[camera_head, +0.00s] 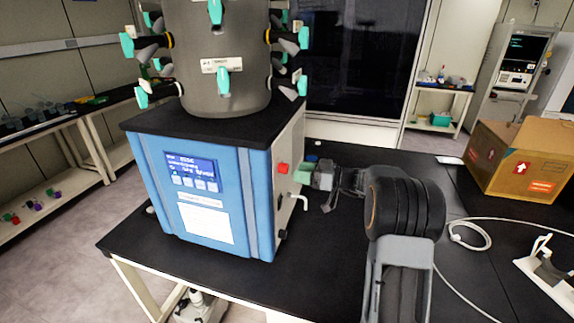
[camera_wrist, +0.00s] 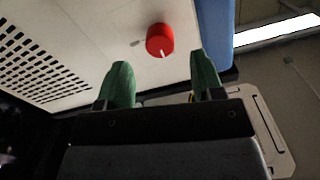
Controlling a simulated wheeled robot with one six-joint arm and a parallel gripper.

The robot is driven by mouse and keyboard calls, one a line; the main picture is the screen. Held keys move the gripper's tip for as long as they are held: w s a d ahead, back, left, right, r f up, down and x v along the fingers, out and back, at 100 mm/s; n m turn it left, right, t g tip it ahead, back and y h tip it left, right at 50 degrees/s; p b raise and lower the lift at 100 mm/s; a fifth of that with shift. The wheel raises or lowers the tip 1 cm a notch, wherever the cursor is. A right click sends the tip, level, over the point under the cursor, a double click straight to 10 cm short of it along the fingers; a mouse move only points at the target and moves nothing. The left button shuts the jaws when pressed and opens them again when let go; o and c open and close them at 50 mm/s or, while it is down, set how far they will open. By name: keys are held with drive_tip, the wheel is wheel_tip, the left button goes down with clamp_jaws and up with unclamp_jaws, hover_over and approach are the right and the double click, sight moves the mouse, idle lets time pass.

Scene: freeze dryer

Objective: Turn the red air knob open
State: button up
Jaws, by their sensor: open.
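The red air knob (camera_head: 283,168) sits on the pale side panel of the blue freeze dryer (camera_head: 210,197). In the wrist view the red knob (camera_wrist: 160,38) is round, with a short white mark on its face. My gripper (camera_head: 306,170) is just to the right of the knob in the head view. In the wrist view my gripper (camera_wrist: 161,76) has its two green fingers spread apart, with nothing between them. The knob shows beyond the fingertips, roughly centred between them, and the fingers appear clear of it.
A bent white spout (camera_head: 300,201) sticks out of the same panel below the knob. A vent grille (camera_wrist: 38,62) is on the panel in the wrist view. A grey chamber (camera_head: 218,50) with teal valves stands on top. A cardboard box (camera_head: 510,168) stands on the black bench at right.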

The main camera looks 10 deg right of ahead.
sight(287, 170)
drive_tip(key=shift+p+x, duration=0.8)
drive_tip(key=shift+x, duration=1.85)
drive_tip(key=shift+c, duration=0.2)
drive_tip(key=c, duration=0.9)
drive_tip(key=shift+f+b, duration=0.15)
drive_tip(key=shift+b, duration=0.2)
